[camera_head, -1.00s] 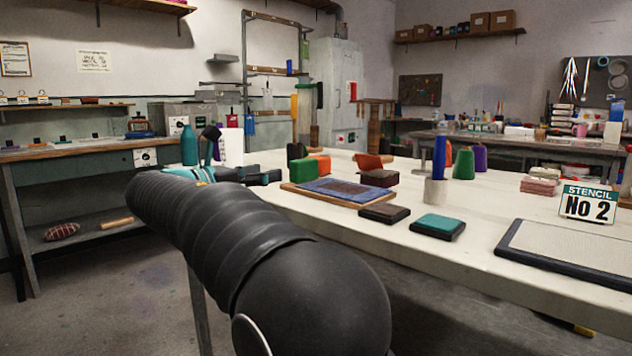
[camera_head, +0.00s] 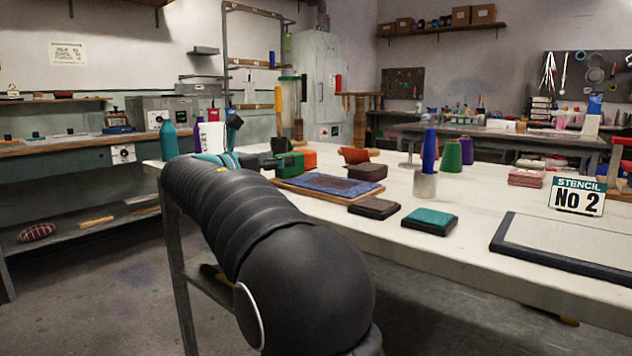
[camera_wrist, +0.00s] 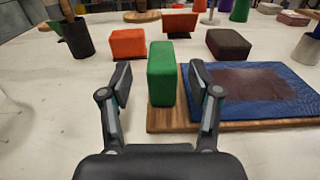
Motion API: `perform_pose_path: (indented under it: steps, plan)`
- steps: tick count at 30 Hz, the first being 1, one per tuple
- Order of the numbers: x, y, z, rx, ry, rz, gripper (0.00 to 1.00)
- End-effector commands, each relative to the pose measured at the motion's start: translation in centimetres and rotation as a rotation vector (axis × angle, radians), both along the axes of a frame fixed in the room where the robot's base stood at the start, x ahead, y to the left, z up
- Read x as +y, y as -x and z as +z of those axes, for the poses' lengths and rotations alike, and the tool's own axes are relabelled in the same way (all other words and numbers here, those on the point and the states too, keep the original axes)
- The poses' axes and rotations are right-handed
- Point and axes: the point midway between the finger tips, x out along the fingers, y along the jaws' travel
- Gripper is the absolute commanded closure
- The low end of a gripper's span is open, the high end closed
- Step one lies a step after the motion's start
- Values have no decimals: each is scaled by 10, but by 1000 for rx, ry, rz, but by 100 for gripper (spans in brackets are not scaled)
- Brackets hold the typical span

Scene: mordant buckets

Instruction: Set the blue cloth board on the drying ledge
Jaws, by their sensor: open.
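The blue cloth board (camera_head: 328,183) lies flat on the white table, a wooden board with blue cloth and a dark brown patch. It also shows in the wrist view (camera_wrist: 281,93), to the right of my gripper. My gripper (camera_wrist: 160,78) is open, at the board's left end. An upright green block (camera_wrist: 161,72) appears between its fingers, with a gap on each side; it stands at the board's left end. In the head view my gripper (camera_head: 262,160) is small and partly hidden by my arm. I cannot tell which surface is the drying ledge.
An orange block (camera_wrist: 128,43) and a dark brown block (camera_wrist: 228,43) stand beyond the board. A brown pad (camera_head: 374,208) and a teal pad (camera_head: 429,221) lie in front of it. A dark cup (camera_wrist: 77,38) stands left of my gripper. A stencil sign (camera_head: 578,196) stands at right.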

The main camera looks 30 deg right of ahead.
Motion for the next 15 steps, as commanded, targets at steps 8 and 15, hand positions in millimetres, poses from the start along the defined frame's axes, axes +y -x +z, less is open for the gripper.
perform_pose_path:
  steps: [8, 15]
  plan:
    - [-37, -11, 0, -1, 0, -4, 38]
    - [-42, -13, 0, -1, 0, -1, 38]
